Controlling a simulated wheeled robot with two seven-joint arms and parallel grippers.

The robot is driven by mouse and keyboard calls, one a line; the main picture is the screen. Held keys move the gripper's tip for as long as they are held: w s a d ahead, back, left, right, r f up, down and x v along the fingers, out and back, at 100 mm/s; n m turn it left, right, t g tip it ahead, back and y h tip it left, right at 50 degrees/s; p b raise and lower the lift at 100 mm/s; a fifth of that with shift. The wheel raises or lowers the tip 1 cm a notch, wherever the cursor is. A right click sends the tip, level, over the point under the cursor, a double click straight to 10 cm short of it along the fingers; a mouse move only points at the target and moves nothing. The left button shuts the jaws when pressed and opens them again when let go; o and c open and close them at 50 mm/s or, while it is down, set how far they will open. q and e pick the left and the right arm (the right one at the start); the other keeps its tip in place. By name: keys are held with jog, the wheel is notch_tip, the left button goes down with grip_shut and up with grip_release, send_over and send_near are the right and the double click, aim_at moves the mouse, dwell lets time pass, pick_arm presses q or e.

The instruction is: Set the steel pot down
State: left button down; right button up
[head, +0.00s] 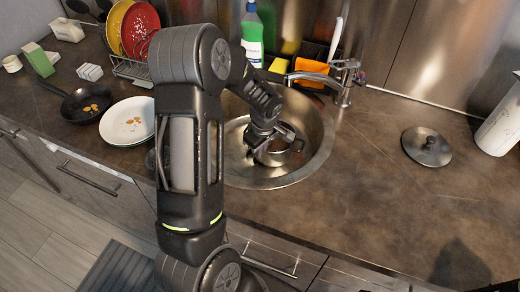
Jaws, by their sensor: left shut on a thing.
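The steel pot (284,157) is a small shiny pot inside the round sink basin (308,170). My left gripper (268,141) reaches down into the sink and is shut on the pot at its near left side. The arm and gripper hide part of the pot, and I cannot tell whether its base touches the sink bottom. A round steel lid (426,147) lies apart on the counter to the right. My right gripper is not in view.
The faucet (335,78) stands behind the sink, with a green soap bottle (252,38) nearby. A white plate (127,122), a black pan (85,104) and a dish rack (130,70) are at left. The counter (375,215) right of the sink is mostly clear.

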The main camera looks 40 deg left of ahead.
pick_arm(q)
jog(key=shift+f, duration=0.1)
jog(key=c, duration=1.6)
grip_release()
jog(key=shift+r, duration=0.45)
notch_tip(320, 180, up, 11)
jog(key=d+b, duration=0.1)
jog(key=shift+s+d+r, duration=0.15)
jog(key=shift+s+d, duration=0.2)
jog(key=shift+s, duration=0.1)
